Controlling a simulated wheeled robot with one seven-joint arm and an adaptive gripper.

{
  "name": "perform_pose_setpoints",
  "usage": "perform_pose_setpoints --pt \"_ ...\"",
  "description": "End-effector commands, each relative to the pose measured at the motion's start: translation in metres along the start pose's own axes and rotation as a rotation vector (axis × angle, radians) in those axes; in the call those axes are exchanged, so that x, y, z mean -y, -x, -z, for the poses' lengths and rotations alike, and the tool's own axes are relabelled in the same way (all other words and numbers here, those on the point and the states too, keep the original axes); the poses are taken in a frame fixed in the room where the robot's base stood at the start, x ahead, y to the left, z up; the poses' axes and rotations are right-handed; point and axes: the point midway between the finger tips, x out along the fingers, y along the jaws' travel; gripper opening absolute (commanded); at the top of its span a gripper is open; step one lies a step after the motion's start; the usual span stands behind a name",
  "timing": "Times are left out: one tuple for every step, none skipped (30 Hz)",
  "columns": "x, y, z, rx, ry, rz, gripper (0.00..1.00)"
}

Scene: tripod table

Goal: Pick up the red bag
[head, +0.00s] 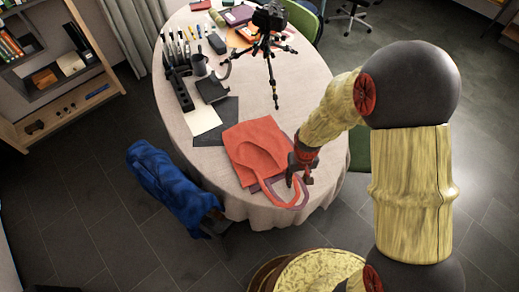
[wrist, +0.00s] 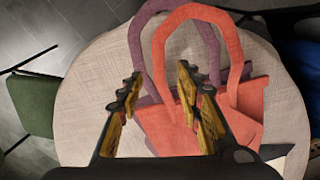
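The red bag (head: 256,146) lies flat near the front edge of the oval table, its looped handles toward the edge. My gripper (head: 298,170) is just right of the bag, over its handle area. In the wrist view, my gripper (wrist: 158,76) is open, with its two fingers apart. Parts of the red bag (wrist: 172,134) and of a purple bag's handle (wrist: 140,58) show between and beyond the fingers. I cannot tell whether the fingers touch the handles. The right finger hides part of the red bag.
The cloth-covered table (head: 310,82) also carries a camera on a small tripod (head: 268,45), a mug (head: 199,65), dark folders and a pale sheet (head: 203,121). A blue garment (head: 170,187) hangs on a chair at the left. A green chair (head: 359,147) stands right.

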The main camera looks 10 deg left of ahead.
Motion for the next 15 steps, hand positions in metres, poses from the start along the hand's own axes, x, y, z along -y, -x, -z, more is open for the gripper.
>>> perform_pose_setpoints --pt "-0.001 -0.011 0.000 0.002 -0.001 0.000 0.36" --pt "-0.001 -0.016 0.000 0.002 -0.001 0.000 0.36" --pt "-0.001 -0.021 0.000 0.002 0.000 0.000 0.36" --pt "-0.001 -0.025 0.000 0.002 0.000 0.000 0.36" --pt "-0.001 -0.028 0.001 0.001 0.000 0.000 0.36" --pt "-0.001 -0.030 0.001 0.000 0.000 0.000 0.36" --pt "-0.001 -0.031 0.001 -0.001 0.000 0.000 0.36" --pt "-0.001 -0.032 0.001 -0.001 0.000 0.000 0.36" --pt "-0.001 -0.032 0.001 -0.001 0.000 0.000 0.36" --pt "-0.001 -0.031 0.001 -0.002 0.000 0.000 0.36" --pt "-0.001 -0.031 0.001 -0.002 0.000 0.000 0.36" --pt "-0.001 -0.031 0.001 -0.001 0.000 0.000 0.36" --pt "-0.001 -0.031 0.001 -0.001 0.000 0.000 0.36" --pt "-0.001 -0.031 0.001 -0.001 0.000 0.000 0.34" --pt "-0.001 -0.031 0.001 -0.001 0.000 0.000 0.32"
